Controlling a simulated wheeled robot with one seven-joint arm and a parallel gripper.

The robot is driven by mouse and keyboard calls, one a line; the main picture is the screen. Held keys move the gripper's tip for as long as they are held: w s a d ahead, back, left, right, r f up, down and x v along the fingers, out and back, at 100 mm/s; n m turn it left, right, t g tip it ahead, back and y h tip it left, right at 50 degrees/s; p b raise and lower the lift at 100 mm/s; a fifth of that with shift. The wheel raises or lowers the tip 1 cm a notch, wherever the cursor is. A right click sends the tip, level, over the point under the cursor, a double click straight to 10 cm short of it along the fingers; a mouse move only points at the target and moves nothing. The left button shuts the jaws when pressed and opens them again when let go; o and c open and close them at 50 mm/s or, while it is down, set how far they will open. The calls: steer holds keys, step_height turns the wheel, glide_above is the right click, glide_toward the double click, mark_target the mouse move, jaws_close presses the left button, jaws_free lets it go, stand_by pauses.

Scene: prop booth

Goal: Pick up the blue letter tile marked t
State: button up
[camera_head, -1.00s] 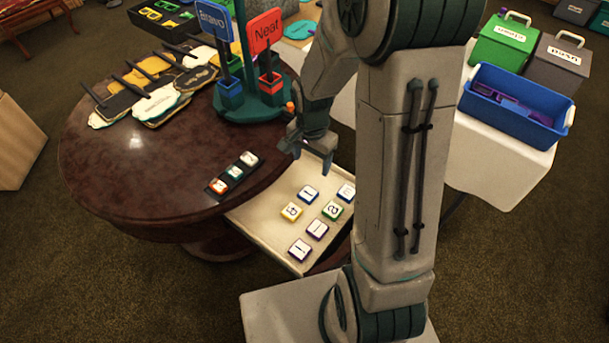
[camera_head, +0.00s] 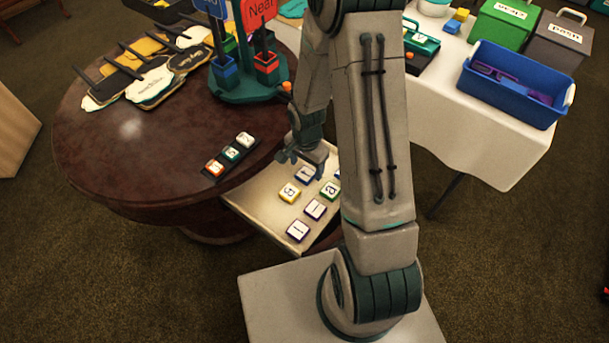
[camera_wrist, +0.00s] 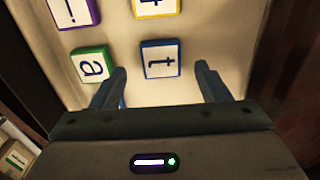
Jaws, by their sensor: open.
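The blue letter tile marked t (camera_wrist: 160,60) lies flat on the cream tray (camera_wrist: 215,40), its letter sideways in the wrist view. My gripper (camera_wrist: 160,85) is open and empty, with its fingers to either side of the near part of the tile in that view. I cannot tell how high the fingers are above the tray. In the head view the blue tile (camera_head: 305,174) is partly covered by my gripper (camera_head: 303,158), which is over the tray's upper part.
Green a tile (camera_wrist: 92,65), purple-edged tile (camera_wrist: 75,12) and yellow-edged tile (camera_wrist: 156,7) lie close by. A dark rack with several tiles (camera_head: 232,155) is on the round table (camera_head: 130,170). The sign stand (camera_head: 245,95) stands behind.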

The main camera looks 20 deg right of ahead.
mark_target(306, 175)
steer(key=shift+a+f, duration=0.1)
steer(key=shift+f, duration=1.35)
steer(key=c, duration=1.1)
steer(key=shift+o, duration=0.2)
steer(key=shift+r, duration=0.2)
